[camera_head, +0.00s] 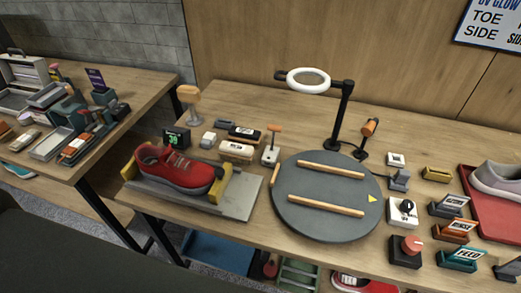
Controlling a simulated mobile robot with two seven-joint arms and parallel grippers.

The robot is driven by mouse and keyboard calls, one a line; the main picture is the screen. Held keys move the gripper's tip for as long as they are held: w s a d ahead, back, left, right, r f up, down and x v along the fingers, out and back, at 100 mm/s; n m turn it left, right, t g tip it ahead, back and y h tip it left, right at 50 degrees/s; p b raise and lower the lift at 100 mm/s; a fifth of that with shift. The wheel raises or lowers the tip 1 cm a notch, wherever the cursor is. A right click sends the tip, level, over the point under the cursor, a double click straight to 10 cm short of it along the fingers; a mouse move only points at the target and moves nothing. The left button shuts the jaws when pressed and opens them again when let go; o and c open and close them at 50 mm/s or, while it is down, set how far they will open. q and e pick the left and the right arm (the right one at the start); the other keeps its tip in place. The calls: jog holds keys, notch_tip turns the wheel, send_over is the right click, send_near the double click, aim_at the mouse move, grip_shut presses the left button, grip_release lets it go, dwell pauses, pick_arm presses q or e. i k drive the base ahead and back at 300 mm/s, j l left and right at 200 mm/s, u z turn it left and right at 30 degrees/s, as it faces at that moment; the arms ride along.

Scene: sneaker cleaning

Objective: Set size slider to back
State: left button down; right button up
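No part named a size slider can be read for certain. A small white-based unit (270,156) with an upright stem and an orange handle (274,128) stands between the shoe holder and the round turntable. The holder has a grey base plate (238,201) and yellow end blocks (232,180). A red sneaker (176,168) sits between the blocks, toe to the right. Whether the orange handle is at the front or back of its travel cannot be told. Neither of my grippers is in view.
A dark turntable (328,222) with two wooden bars fills the middle. A ring lamp (308,80) rises behind it. A dial box (403,213), red-knob box (406,250) and labelled blocks stand right, near a red tray (482,214). A green display (176,139) stands behind the sneaker.

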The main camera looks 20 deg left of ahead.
aim_at(221, 180)
jog(key=u, duration=1.25)
